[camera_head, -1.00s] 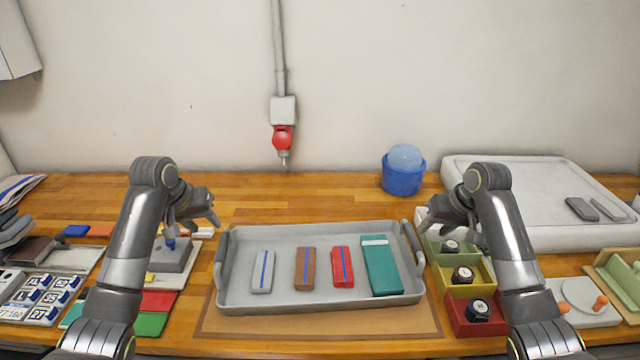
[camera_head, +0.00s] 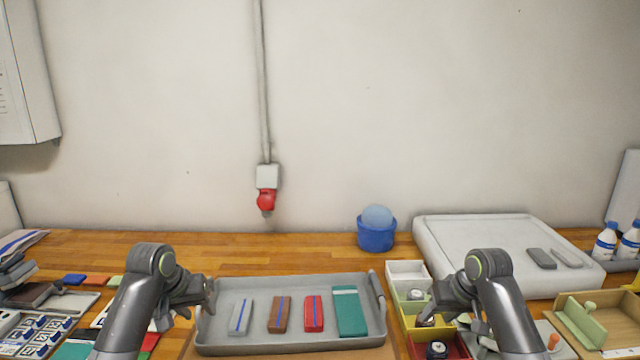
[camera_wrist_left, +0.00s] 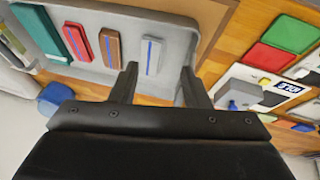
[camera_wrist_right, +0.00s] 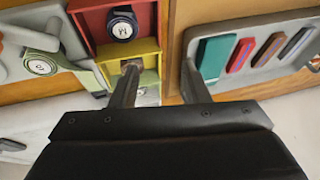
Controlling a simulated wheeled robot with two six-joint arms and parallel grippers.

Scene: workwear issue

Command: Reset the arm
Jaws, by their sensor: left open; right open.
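My left gripper (camera_head: 208,298) is open and empty at the left end of the grey tray (camera_head: 210,342). In the left wrist view its two fingers (camera_wrist_left: 159,74) stand apart over the tray's end. My right gripper (camera_head: 432,312) is open and empty over the stepped bins right of the tray. In the right wrist view its fingers (camera_wrist_right: 160,70) stand apart near the yellow bin (camera_wrist_right: 146,46). Both forearms are raised in similar bent poses, their lower parts cut off by the frame bottom.
The tray holds a grey (camera_head: 240,315), a brown (camera_head: 279,314), a red (camera_head: 313,314) and a green folded piece (camera_head: 350,311). A blue tub (camera_head: 376,237) and a white board (camera_head: 470,240) stand behind. Size labels and coloured cards lie left.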

